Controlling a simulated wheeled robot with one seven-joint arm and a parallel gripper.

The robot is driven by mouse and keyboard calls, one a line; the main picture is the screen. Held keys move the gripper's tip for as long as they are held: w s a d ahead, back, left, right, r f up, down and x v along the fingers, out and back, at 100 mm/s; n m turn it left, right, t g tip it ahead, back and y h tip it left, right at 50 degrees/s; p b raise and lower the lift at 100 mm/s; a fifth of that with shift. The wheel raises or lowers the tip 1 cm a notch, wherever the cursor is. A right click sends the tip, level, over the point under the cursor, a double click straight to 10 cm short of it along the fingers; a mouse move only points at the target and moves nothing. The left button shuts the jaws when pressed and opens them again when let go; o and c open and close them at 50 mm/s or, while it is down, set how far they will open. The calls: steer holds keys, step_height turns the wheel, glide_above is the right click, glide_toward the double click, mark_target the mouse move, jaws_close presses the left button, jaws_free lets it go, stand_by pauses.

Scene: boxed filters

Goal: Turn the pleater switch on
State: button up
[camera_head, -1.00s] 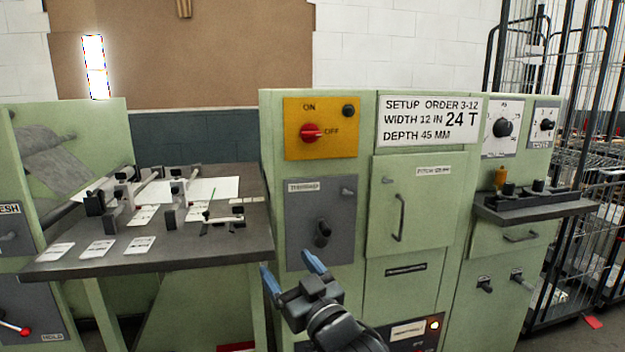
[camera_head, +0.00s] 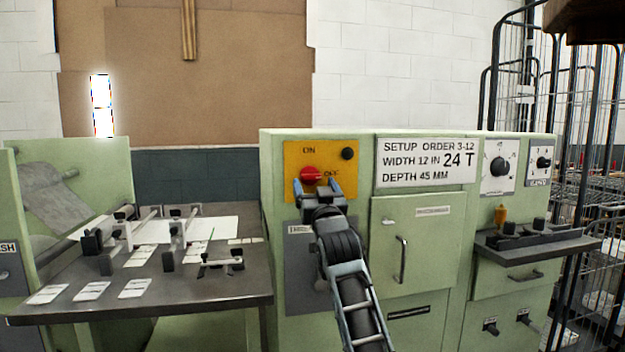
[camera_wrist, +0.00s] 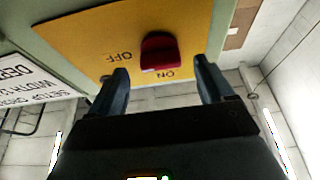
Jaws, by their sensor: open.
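The pleater switch is a red rotary knob (camera_head: 310,174) on a yellow plate (camera_head: 293,155) on the green cabinet. ON is printed above it and OFF to its right. My gripper (camera_head: 316,184) is open and empty, just in front of and slightly below the knob in the head view. In the wrist view the panel appears upside down, and the red knob (camera_wrist: 160,50) lies between and just beyond the two blue fingertips, apart from both. Which label the knob points to is hard to tell now.
A dark round button (camera_head: 347,153) sits at the plate's upper right. A setup sign (camera_head: 427,161) is to its right. A grey panel (camera_head: 298,245) lies below, partly behind my arm. A work table (camera_head: 190,287) with fixtures stands left, a wire cage (camera_head: 550,110) right.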

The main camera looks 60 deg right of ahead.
mark_target(312, 179)
steer(key=shift+x, duration=1.55)
steer(key=c, duration=1)
